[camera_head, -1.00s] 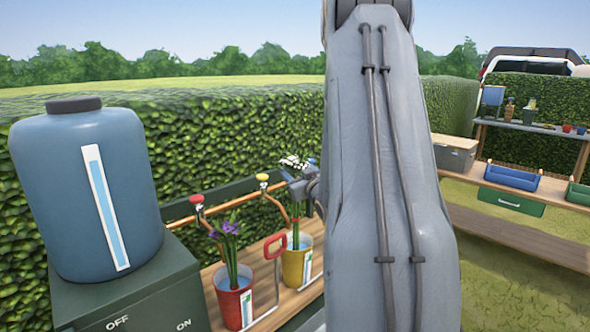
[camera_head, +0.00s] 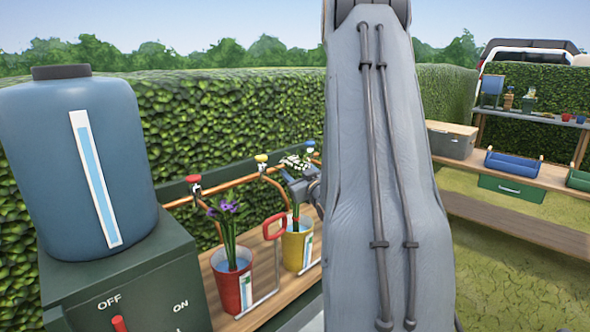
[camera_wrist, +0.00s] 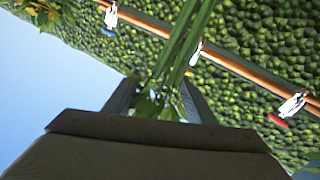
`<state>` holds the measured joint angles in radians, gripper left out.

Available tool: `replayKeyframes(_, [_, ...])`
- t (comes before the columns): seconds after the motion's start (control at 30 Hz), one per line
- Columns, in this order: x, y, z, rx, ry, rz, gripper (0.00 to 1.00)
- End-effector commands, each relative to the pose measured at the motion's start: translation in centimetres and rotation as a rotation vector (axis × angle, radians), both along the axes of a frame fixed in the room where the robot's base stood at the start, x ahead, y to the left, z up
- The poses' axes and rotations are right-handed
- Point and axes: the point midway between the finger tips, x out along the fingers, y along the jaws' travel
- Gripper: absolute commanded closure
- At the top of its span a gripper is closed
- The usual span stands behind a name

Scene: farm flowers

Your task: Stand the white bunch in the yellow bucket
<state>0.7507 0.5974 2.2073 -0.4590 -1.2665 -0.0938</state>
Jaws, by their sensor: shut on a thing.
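The white bunch (camera_head: 296,162) has white flowers on long green stems and stands roughly upright over the yellow bucket (camera_head: 292,252). Its lower stems reach the bucket's mouth and appear to go inside. How deep they go is hidden. My gripper (camera_head: 300,188) is shut on the bunch just below the flowers, partly hidden by my arm. In the wrist view, green stems (camera_wrist: 186,42) pass between the fingers of my gripper (camera_wrist: 158,98).
A red bucket (camera_head: 231,291) with purple flowers stands left of the yellow one on the wooden bench. A red-handled wire stand (camera_head: 274,227) rises between them. Copper pipes with taps (camera_head: 261,158) run behind. A blue tank (camera_head: 80,165) stands left.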

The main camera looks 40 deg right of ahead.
Motion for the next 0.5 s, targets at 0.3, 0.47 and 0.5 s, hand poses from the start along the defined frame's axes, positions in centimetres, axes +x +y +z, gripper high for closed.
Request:
replayKeyframes(0.3, [0.0,0.0,-2.3,-0.001,-0.001,0.000,0.94])
replayKeyframes(0.47, [0.0,0.0,-2.9,-0.001,-0.001,0.000,0.94])
replayKeyframes(0.5, [0.0,0.0,-3.0,-0.001,-0.001,0.000,0.94])
